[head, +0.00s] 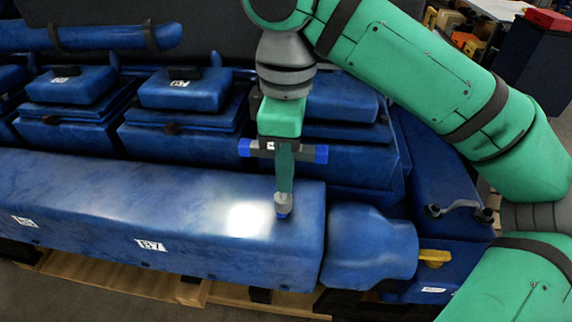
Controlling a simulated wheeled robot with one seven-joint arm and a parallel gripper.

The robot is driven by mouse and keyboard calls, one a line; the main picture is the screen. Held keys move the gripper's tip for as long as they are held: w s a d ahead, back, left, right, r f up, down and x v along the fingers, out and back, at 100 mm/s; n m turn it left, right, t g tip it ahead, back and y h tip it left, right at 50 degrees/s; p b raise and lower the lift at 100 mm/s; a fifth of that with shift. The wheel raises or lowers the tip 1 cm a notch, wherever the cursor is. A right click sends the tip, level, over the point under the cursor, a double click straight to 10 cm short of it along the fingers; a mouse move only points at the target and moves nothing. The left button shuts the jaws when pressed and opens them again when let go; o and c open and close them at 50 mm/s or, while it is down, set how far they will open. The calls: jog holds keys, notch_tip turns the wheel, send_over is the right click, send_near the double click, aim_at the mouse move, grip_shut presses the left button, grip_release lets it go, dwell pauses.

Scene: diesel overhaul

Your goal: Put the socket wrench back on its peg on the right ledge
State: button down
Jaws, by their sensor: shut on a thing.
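My gripper (284,188) points straight down in the middle of the head view, in front of the blue engine. Its fingers are close together, shut on a small grey piece with a dark blue lower end (283,205). I take this to be the socket wrench, seen nearly end-on; most of its shape does not show. It appears over the right part of the long blue cover (170,225); I cannot tell whether it touches. The right ledge (445,190) is a blue surface right of the engine. I cannot make out a bare peg on it.
Blue engine covers (185,90) stand behind my gripper. A wooden pallet (120,277) lies underneath. My arm spans the upper right.

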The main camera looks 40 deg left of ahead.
jog(key=shift+f, duration=0.15)
jog(key=shift+s+a+f, duration=0.2)
jog(key=shift+s+f, duration=0.1)
jog(key=shift+f, duration=0.55)
jog(key=c, duration=1)
grip_release()
jog(key=shift+w+d, duration=0.15)
jog(key=shift+c, duration=0.2)
jog(key=shift+w+r, duration=0.1)
jog(key=shift+r, duration=1.95)
jog(key=shift+s+r, duration=0.2)
jog(key=shift+r, duration=2.25)
